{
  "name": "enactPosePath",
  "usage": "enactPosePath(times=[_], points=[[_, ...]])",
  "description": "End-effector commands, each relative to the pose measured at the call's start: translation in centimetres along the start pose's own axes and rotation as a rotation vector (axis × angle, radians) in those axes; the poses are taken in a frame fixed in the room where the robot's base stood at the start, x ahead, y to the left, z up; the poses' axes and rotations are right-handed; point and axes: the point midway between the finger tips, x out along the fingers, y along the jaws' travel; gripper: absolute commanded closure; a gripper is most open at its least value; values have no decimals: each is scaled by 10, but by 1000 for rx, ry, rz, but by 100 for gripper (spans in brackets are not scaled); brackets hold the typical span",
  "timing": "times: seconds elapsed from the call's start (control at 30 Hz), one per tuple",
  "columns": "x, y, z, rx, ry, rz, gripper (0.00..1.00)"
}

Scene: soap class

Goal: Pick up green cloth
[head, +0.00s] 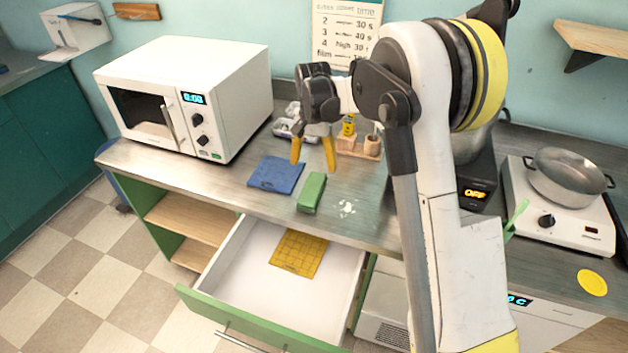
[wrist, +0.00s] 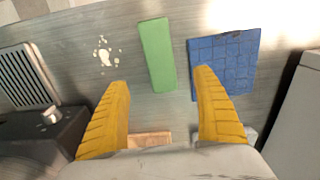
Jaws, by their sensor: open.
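The green cloth (head: 312,193) looks like a narrow, folded, block-like piece lying on the grey counter near its front edge. It also shows in the wrist view (wrist: 157,54), just beyond the fingertips and roughly between their lines. My gripper (head: 313,162) is open and empty, with its yellow fingers pointing down, behind the green cloth in the head view. In the wrist view my gripper (wrist: 162,80) has its two fingers spread wide, and nothing is between them. The gripper appears apart from the cloth; its exact height above the counter is unclear.
A blue gridded cloth (head: 275,174) lies left of the green one; a white spill (head: 347,208) lies right. An open drawer (head: 222,272) below holds a yellow cloth (head: 299,253). A microwave (head: 185,95) stands left, wooden holders (head: 359,146) behind, a hotplate (head: 560,208) right.

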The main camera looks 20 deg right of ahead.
Motion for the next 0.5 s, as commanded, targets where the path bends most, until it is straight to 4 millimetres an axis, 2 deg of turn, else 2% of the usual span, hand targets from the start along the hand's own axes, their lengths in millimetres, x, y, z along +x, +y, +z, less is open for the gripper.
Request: enactPosePath(times=[0.2, 0.37, 0.5], points=[[39, 0, 0, -1, 1, -1, 22], [52, 0, 2, -1, 1, -1, 22], [70, -1, 5, -2, 2, -1, 22]])
